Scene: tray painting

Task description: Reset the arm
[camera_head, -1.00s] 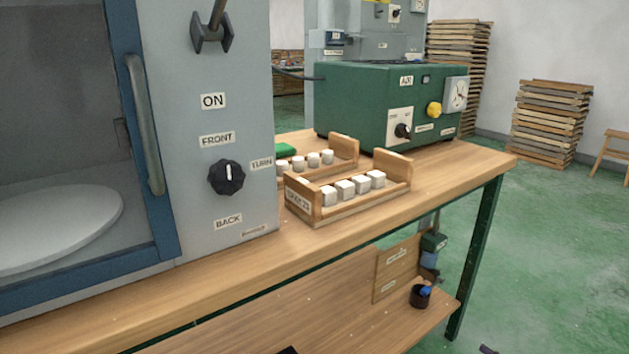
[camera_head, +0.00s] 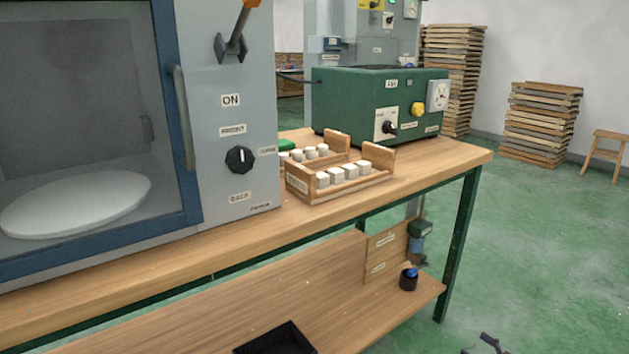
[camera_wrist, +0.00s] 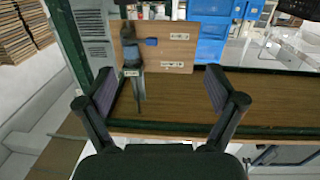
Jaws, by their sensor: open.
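My gripper (camera_wrist: 160,95) is open and empty in the wrist view, its two dark fingers spread wide with nothing between them. Beyond it are a wooden board (camera_wrist: 180,50) with small labels and a wooden shelf surface (camera_wrist: 260,115). In the head view a small part of my gripper (camera_head: 488,343) shows at the bottom right edge, over the green floor and apart from the workbench (camera_head: 430,170).
A grey booth (camera_head: 225,75) with a blue-framed window stands on the bench at left. Wooden racks (camera_head: 345,190) with white cubes and a green machine (camera_head: 350,95) stand behind. The lower shelf (camera_head: 270,285) holds a black tray (camera_head: 275,340) and dark cup (camera_head: 408,280).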

